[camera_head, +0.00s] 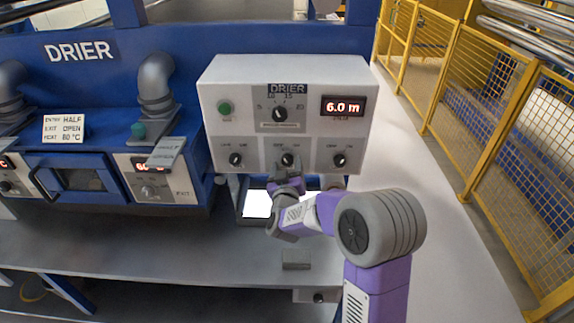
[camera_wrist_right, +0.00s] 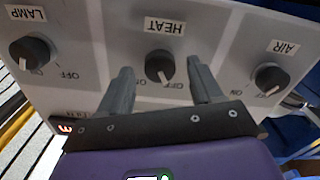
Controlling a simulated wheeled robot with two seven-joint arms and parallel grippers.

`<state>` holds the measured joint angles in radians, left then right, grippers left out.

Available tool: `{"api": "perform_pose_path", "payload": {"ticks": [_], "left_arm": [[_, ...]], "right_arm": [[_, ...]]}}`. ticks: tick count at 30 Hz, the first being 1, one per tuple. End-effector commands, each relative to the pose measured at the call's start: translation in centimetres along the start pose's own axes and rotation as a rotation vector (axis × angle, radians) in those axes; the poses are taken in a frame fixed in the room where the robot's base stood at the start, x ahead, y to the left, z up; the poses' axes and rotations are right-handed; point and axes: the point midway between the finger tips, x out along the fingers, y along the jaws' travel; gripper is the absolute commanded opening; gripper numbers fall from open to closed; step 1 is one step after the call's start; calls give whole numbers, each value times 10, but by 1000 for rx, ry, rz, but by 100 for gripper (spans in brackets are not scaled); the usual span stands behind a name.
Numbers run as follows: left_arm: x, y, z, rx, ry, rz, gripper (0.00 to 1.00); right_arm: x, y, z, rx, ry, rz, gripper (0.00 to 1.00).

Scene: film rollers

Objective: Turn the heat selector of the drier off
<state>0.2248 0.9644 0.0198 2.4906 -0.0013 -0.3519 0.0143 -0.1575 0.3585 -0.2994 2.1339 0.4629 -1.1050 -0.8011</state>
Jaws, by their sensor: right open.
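The heat selector is a black round knob (camera_wrist_right: 160,66) under an upside-down HEAT label in the right wrist view. In the head view it is the middle knob (camera_head: 288,159) of the lower row on the grey drier control box (camera_head: 215,88). My right gripper (camera_head: 287,168) is open in front of and just below it. In the wrist view its two grey fingers stand on either side of the knob, with gaps showing. My left gripper is not in view.
The LAMP knob (camera_wrist_right: 30,50) and AIR knob (camera_wrist_right: 271,78) flank the heat knob. A larger dial (camera_head: 280,114) and a red "6.0 m" display (camera_head: 343,106) are above. A small grey block (camera_head: 296,259) lies on the bench. A yellow fence (camera_head: 470,90) stands at right.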

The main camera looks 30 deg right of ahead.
Motion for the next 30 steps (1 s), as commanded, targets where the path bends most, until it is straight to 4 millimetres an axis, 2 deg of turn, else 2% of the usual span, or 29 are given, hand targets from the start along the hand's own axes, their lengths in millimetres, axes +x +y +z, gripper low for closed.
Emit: {"api": "perform_pose_path", "payload": {"ticks": [6, 12, 30], "left_arm": [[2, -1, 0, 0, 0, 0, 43], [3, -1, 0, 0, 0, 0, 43], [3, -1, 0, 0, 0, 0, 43]], "right_arm": [[-37, -1, 0, 1, 0, -4, 65], [-60, 0, 0, -1, 0, -2, 65], [-63, 0, 0, -1, -1, -1, 65]]}}
